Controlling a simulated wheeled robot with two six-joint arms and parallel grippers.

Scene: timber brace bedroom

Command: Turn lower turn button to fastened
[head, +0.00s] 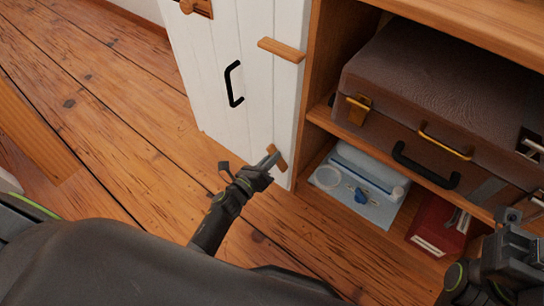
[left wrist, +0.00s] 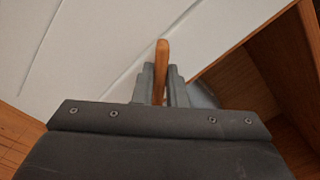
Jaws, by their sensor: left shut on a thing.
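The lower turn button (head: 277,156) is a small wooden bar near the bottom edge of the white plank door. It is tilted in the head view. My left gripper (head: 268,164) is shut on it. In the left wrist view, the turn button (left wrist: 161,68) stands upright between the two fingers of my left gripper (left wrist: 160,88), which hide its lower part. The upper turn button (head: 282,49) lies nearly level across the edge of the white door (head: 213,60). My right gripper (head: 519,222) is at the lower right; its jaw opening is unclear.
The door has a black handle (head: 234,84). Right of it, an open wooden cabinet holds a brown suitcase (head: 440,80) on its shelf. Below are a light blue box (head: 368,168) and a red book (head: 437,226). Bare plank floor (head: 100,110) lies at the left.

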